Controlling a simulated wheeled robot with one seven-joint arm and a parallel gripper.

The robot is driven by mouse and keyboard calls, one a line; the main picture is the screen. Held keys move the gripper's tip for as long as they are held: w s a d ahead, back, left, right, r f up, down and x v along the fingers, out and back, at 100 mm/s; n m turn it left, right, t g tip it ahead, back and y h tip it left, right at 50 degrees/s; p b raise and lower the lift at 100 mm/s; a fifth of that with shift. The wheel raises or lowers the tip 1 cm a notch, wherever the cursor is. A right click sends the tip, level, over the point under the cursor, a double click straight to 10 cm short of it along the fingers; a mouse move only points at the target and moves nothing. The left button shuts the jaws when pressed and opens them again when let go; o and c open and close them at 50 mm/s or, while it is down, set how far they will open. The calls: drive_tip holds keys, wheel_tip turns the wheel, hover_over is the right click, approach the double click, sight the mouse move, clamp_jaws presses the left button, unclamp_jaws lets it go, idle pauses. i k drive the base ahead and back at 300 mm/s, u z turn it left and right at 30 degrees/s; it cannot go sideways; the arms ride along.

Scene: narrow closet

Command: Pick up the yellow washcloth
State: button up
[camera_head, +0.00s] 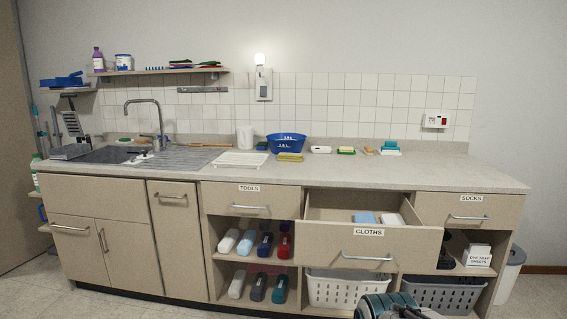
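A yellow folded cloth (289,157), which looks like the washcloth, lies flat on the counter, just in front of a blue basin (287,143). The drawer labelled CLOTHS (322,240) is pulled open. In it show a light blue folded item (364,218) and a whitish one (391,219). The fingers of my gripper are not visible. A teal and dark rounded shape at the bottom edge may be part of my arm; I cannot tell.
A white tray (241,159) lies left of the cloth, with the sink (106,155) farther left. Sponges and brushes (346,150) lie to the right. The open drawer juts out below the counter (440,177). Baskets (345,289) and bottles (247,242) fill the lower shelves.

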sight(292, 157)
drive_tip(key=u, duration=0.55)
drive_tip(key=i, duration=0.75)
drive_tip(key=u, duration=0.65)
drive_tip(key=i, duration=1.1)
drive_tip(key=z, duration=0.7)
drive_tip(key=i, duration=0.8)
drive_tip(key=z, duration=0.8)
